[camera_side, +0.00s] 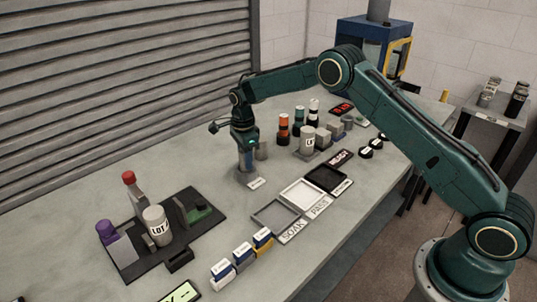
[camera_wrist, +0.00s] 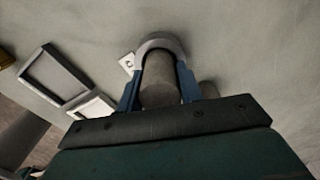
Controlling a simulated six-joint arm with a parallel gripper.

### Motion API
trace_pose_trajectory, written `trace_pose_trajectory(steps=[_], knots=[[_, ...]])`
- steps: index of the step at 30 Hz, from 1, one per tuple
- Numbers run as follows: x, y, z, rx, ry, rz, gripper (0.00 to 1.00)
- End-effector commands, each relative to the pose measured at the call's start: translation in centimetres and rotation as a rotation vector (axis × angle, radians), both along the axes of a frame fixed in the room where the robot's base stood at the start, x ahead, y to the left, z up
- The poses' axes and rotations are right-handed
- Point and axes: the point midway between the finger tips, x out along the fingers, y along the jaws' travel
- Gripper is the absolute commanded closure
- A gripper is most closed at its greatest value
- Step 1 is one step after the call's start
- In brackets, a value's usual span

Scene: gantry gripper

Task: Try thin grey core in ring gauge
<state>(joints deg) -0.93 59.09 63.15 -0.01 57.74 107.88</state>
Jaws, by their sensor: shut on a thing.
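My gripper (camera_side: 244,156) points down over the bench, left of the middle in the side view. In the wrist view its two blue fingers (camera_wrist: 158,88) are shut on a grey cylindrical core (camera_wrist: 160,78). The light grey ring gauge (camera_wrist: 160,42) shows as a curved band around the far end of the core. I cannot tell how far the core is inside it. A small white label (camera_side: 257,183) lies at the gauge's foot; it also shows in the wrist view (camera_wrist: 127,62). The gauge is small and hard to make out in the side view.
A grey piece (camera_side: 262,150) stands close behind my gripper. A grey SOAK tray (camera_side: 262,217), a white PASS tray (camera_side: 288,193) and a black tray (camera_side: 318,171) line the front. A dark fixture board (camera_side: 128,262) lies left. Several cylinders and blocks stand at right.

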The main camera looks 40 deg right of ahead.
Motion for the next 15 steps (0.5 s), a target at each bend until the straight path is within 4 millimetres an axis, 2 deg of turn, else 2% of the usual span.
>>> trace_pose_trajectory(steps=[15], knots=[[0.03,0.0,-0.39,0.0,-0.001,0.0,0.94]])
